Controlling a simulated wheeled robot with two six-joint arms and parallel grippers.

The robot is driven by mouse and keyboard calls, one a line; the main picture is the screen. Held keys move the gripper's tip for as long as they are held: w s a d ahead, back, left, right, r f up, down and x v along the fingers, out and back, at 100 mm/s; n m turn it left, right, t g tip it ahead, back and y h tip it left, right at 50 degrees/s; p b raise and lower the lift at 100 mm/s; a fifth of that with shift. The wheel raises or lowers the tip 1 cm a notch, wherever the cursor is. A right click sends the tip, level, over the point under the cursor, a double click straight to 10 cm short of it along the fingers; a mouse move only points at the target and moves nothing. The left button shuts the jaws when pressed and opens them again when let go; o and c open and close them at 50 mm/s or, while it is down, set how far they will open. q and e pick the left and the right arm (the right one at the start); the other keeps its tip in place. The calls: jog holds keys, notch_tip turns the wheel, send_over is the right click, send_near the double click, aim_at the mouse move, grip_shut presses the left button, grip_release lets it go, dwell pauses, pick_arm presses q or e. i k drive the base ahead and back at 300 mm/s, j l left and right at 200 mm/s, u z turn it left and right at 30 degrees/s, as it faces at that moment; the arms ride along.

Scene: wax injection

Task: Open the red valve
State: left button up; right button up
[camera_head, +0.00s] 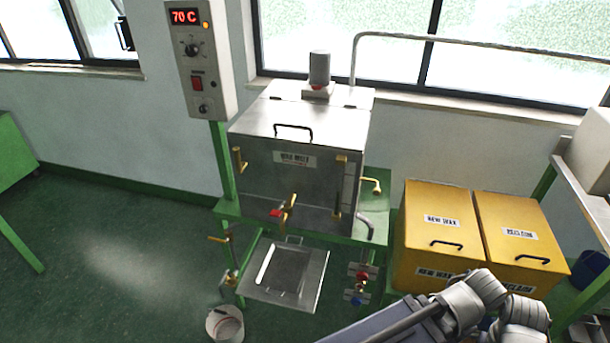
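A red valve handle (361,276) sits on the pipework under the right side of the steel wax melter (290,130), just above a blue valve handle (355,299). Another small red part (276,213) shows on the brass tap at the melter's lower front. I cannot tell from this view whether either red valve is open or shut. Part of my arm, grey with silver joints, enters at the bottom right, below and right of the valves and apart from them. No fingertips of either gripper show.
Two yellow bins (430,225) stand right of the melter. A steel tray (311,280) juts out below its front, with a white bucket (225,324) on the floor at left. A control box (197,60) reads 70 C. The green floor at left is clear.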

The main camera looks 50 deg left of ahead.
aim_at(362, 276)
jog(key=u, duration=0.4)
jog(key=i+l+u, duration=0.1)
jog(key=u, duration=0.35)
jog(key=l+u, duration=0.3)
jog(key=u, duration=0.15)
jog(key=l+u, duration=0.25)
jog(key=u, duration=0.2)
jog(key=l+u, duration=0.15)
jog(key=l, duration=0.3)
jog(key=k+l+u, duration=0.1)
jog(key=l, duration=0.35)
jog(key=k+l+u, duration=0.15)
jog(key=l, duration=0.3)
jog(key=l+u, duration=0.1)
jog(key=l, duration=0.35)
jog(key=k, duration=0.05)
